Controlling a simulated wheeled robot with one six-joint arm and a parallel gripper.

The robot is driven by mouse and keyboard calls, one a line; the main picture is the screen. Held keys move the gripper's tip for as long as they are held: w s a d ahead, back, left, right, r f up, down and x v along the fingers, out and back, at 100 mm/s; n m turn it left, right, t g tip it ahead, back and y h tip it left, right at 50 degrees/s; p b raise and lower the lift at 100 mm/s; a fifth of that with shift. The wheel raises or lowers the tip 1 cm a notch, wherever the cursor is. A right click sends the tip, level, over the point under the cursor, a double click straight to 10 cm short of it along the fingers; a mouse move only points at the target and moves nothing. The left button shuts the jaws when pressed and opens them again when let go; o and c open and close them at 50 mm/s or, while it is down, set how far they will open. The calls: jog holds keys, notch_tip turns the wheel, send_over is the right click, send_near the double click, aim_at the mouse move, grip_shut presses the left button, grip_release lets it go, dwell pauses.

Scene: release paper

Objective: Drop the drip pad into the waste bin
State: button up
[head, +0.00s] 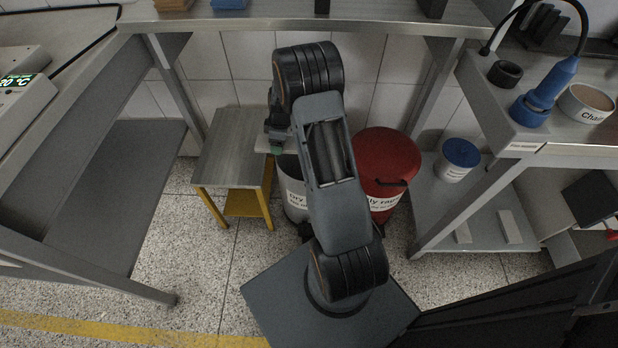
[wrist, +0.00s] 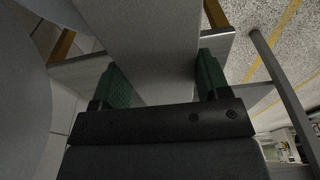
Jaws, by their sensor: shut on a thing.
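My gripper (head: 276,150) is partly hidden by my arm in the head view, beside the right edge of the small table. In the wrist view my gripper (wrist: 163,84) has its green fingers on either side of a flat pale grey pad (wrist: 145,40), shut on it. A small pale edge of the pad (head: 262,145) shows at the gripper in the head view. A grey bin (head: 294,190) with a label starting "Dry" stands on the floor just right of the small table, mostly hidden behind my arm. Its opening is not clearly seen.
A red lidded bin (head: 388,160) stands right of the grey one. The small table (head: 228,150) has a bare grey top and yellow legs. A steel bench (head: 390,18) spans above. A right-hand shelf (head: 440,215) holds a blue-lidded tub (head: 458,160).

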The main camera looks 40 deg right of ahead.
jog(key=s+d+r+n+g+p, duration=0.1)
jog(key=s+d+r+n, duration=0.1)
jog(key=d+n, duration=0.4)
jog(key=s+d+r+n+g+p, duration=0.1)
jog(key=d+r+n, duration=0.1)
jog(key=d+n, duration=0.35)
notch_tip(320, 180, down, 6)
jog(key=b, duration=0.3)
jog(key=shift+s+d, duration=0.2)
jog(key=shift+d, duration=0.2)
jog(key=o, duration=1)
jog(key=r, duration=0.2)
jog(key=r+p, duration=0.1)
jog(key=r, duration=0.2)
jog(key=d+r, duration=0.1)
jog(key=r, duration=0.1)
jog(key=shift+w+r+p, duration=0.15)
jog(key=shift+w+p, duration=0.05)
jog(key=shift+p, duration=0.2)
